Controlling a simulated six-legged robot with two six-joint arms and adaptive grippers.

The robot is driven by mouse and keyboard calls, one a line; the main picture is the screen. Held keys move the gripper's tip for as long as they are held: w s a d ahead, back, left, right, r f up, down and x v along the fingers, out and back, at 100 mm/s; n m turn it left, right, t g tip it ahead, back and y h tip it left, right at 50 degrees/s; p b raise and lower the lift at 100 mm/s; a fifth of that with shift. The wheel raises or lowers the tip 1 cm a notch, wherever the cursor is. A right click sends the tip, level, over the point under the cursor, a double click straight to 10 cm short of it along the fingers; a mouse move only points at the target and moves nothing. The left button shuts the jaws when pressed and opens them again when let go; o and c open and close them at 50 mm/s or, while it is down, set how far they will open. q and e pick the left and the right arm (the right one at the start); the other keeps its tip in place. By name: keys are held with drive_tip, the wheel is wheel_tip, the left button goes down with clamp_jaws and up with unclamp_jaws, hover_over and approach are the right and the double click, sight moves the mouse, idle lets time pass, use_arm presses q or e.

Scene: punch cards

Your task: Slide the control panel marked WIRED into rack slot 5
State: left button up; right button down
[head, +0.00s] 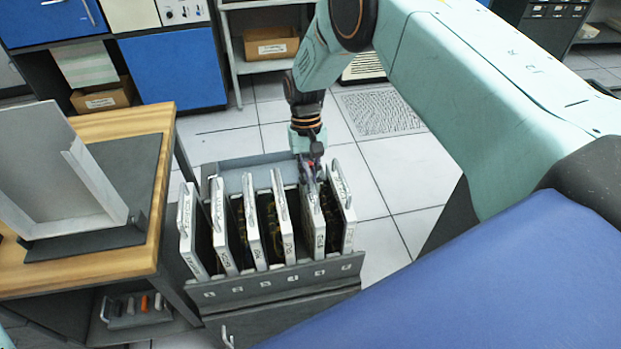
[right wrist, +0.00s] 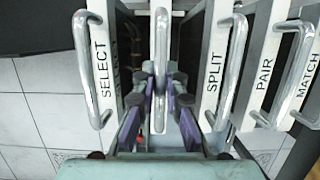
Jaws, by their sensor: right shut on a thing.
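The rack (head: 280,284) is a dark grey box on the floor, holding several upright white-edged panels in a row. Small slot marks run along its front lip. My right gripper (head: 311,168) is shut on the handle (right wrist: 160,70) of the second panel from the right (head: 314,222). That panel stands upright among the others, in line with the fifth mark, its top about level with its neighbours. Its word is mostly hidden in the right wrist view, so I cannot read WIRED. Beside it there are panels marked SELECT (right wrist: 103,75) and SPLIT (right wrist: 214,75). My left gripper is not in view.
PAIR (right wrist: 262,75) and MATCH (right wrist: 308,72) panels stand beyond SPLIT. A wooden table (head: 105,268) at the left bears an empty-looking grey stand (head: 85,246). Blue cabinets (head: 174,68) and shelves are behind. Tiled floor right of the rack is clear.

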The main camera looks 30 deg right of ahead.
drive_tip(key=shift+w+r, duration=0.1)
drive_tip(key=c, duration=1.3)
unclamp_jaws()
drive_tip(key=shift+c, duration=0.2)
drive_tip(key=v, duration=1.2)
drive_tip(key=shift+d, duration=0.1)
